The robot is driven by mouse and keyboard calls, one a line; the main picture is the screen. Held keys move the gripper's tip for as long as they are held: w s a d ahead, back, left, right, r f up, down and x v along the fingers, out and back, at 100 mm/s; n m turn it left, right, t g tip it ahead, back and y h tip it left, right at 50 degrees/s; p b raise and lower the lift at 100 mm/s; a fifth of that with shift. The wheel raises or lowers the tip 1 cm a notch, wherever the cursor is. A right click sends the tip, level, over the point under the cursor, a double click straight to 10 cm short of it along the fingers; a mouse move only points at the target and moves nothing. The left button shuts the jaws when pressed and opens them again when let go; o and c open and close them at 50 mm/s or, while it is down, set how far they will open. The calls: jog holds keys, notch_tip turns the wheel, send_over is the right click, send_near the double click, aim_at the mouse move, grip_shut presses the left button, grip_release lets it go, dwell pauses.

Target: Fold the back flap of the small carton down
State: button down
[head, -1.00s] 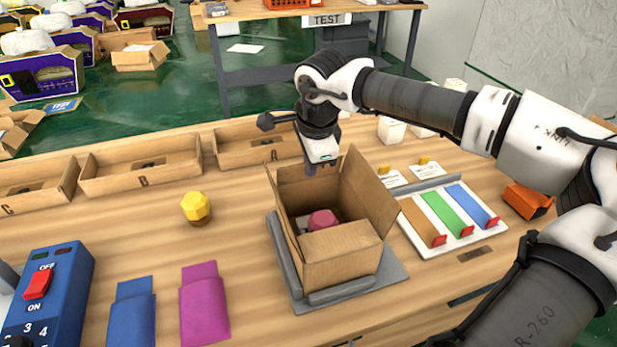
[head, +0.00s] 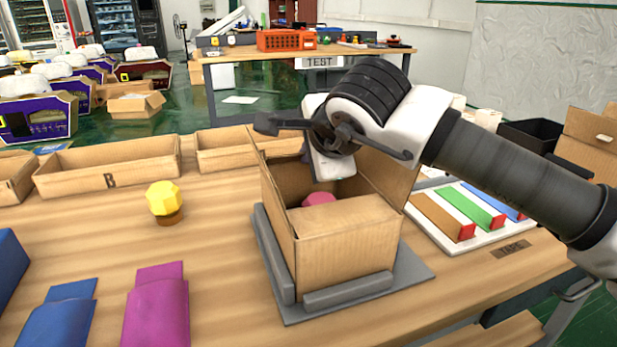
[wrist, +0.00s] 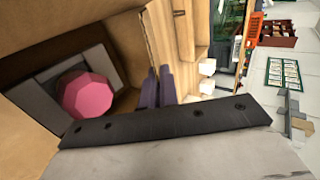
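The small brown carton (head: 345,247) stands on a grey tray (head: 410,280) on the table, with a pink faceted piece (head: 318,198) inside. Its front flap (head: 345,211) lies folded inward; its right flap (head: 390,182) stands up and outward. A thin left flap edge shows beside my arm. The back flap is mostly hidden by my wrist in the head view. In the wrist view, the purple fingers of my gripper (wrist: 158,88) are close together, empty, beside the carton's edge (wrist: 150,48). The pink piece (wrist: 86,95) shows there too. Contact with the flap cannot be told.
A yellow faceted stopper (head: 164,199) stands left of the carton, and a magenta sleeve (head: 158,305) lies in front. A white rack (head: 455,235) with coloured strips is close on the right. Open cardboard bins (head: 110,168) line the back edge. Table left of the carton is partly clear.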

jog(key=f+t+b, duration=0.1)
jog(key=b, duration=0.1)
jog(key=shift+s+d+b, duration=0.1)
jog(key=shift+s+b, duration=0.05)
jog(key=shift+b, duration=0.2)
jog(key=shift+r+t+y+b, duration=0.15)
jog(key=shift+t+y+b, duration=0.15)
jog(key=shift+b, duration=0.25)
jog(key=c, duration=1.6)
grip_release()
jog(key=shift+c, duration=0.2)
jog(key=p+v, duration=0.1)
jog(key=v, duration=1.3)
jog(key=shift+p, duration=0.4)
jog(key=shift+c, duration=0.3)
